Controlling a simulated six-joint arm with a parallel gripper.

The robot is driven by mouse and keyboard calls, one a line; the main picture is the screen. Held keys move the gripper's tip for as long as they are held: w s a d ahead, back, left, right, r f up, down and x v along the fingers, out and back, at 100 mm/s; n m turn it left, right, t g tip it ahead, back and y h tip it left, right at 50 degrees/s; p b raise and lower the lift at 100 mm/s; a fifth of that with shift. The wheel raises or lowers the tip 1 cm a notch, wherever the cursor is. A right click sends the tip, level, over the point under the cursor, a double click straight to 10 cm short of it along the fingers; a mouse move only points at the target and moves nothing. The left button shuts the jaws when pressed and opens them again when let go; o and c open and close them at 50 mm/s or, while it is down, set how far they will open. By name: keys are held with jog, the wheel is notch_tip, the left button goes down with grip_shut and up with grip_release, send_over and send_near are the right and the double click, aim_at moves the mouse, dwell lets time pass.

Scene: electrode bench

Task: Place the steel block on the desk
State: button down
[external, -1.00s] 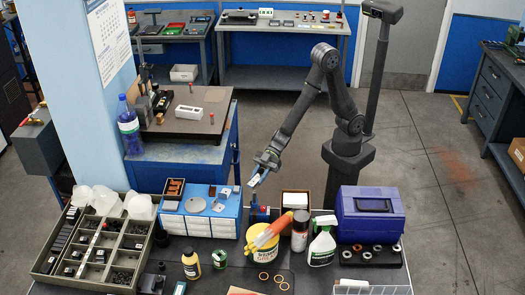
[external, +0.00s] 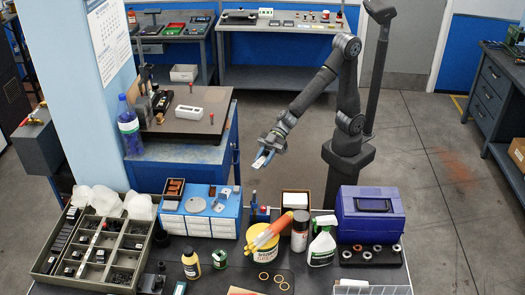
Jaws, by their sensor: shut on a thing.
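My gripper (external: 264,158) hangs in the air behind the front desk (external: 225,280), above the drawer boxes and bottles. It is shut on a small pale grey piece, which looks like the steel block (external: 259,162); blue finger parts show beside it. The block is too small to make out its edges. It is clear of the desk and touches nothing but my gripper.
On the front desk stand a sorting tray (external: 40,262), blue-and-white drawer boxes (external: 200,226), a yellow tub (external: 262,238), a spray bottle (external: 321,247) and a purple toolbox (external: 370,208). A blue cabinet (external: 190,165) with a dark top stands left of my gripper.

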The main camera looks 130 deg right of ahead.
notch_tip(320, 180, up, 17)
jog(key=s+d+m+h, duration=0.2)
jog(key=d+m+h, duration=0.25)
jog(key=d, duration=2.45)
jog(key=s+d+m+h, duration=0.1)
jog(key=s+d+h, duration=0.1)
jog(key=s+d, duration=0.45)
jog(key=s+d+m+h, duration=0.1)
jog(key=s+d, duration=0.2)
jog(key=d, duration=0.6)
jog(key=s+d+m+h, duration=0.1)
jog(key=s+d+h, duration=0.1)
jog(key=s+d, duration=0.45)
send_over(204, 107)
jog(key=shift+y, duration=0.25)
jog(key=f, duration=1.2)
jog(key=shift+a, duration=0.2)
jog(key=shift+m, duration=0.25)
jog(key=shift+f, duration=2.05)
